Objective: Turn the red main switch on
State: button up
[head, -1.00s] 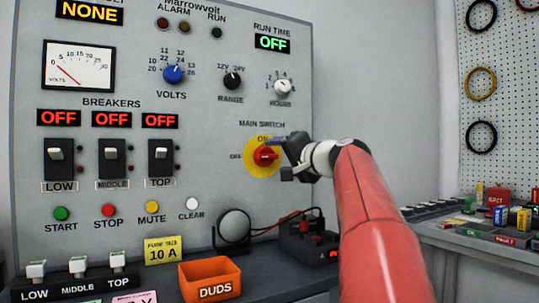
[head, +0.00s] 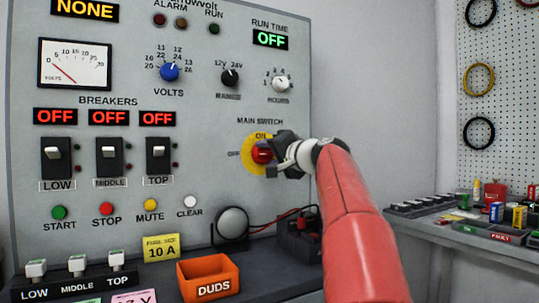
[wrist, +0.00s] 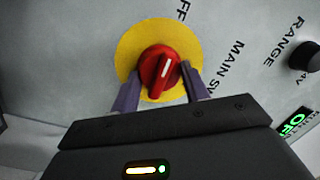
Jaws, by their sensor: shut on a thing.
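The red main switch (head: 261,153) is a round knob with a raised grip on a yellow disc (head: 247,163), low on the right of the grey panel. In the wrist view the red knob (wrist: 160,72) has a white line on its grip, pointing roughly toward the partly hidden OFF label (wrist: 182,10). My gripper (head: 268,152) is at the knob and hides its right side in the head view. In the wrist view my gripper (wrist: 160,90) has one purple finger on each side of the knob, shut on it.
The panel carries OFF breaker displays (head: 108,118), breaker levers (head: 109,152) and a blue volts knob (head: 169,71). Below stand an orange DUDS bin (head: 208,277) and a round black-framed disc (head: 232,223). A side bench (head: 470,237) with small parts is at the right.

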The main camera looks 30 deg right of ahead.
jog(key=shift+m, duration=0.3)
jog(key=m, duration=0.4)
jog(key=shift+f+t, duration=0.15)
jog(key=shift+t, duration=0.15)
jog(key=m, duration=0.5)
jog(key=shift+t+h, duration=0.3)
jog(key=shift+h, duration=0.1)
jog(key=m+p, duration=0.1)
jog(key=m, duration=0.4)
jog(key=shift+a+f+h, duration=0.1)
jog(key=shift+f+h, duration=0.05)
jog(key=shift+h, duration=0.25)
jog(key=shift+a+f+m+t+h+p, duration=0.1)
jog(key=shift+m+t+h+p, duration=0.3)
jog(key=shift+m, duration=2)
jog(key=o, duration=1)
jog(key=shift+s, duration=0.1)
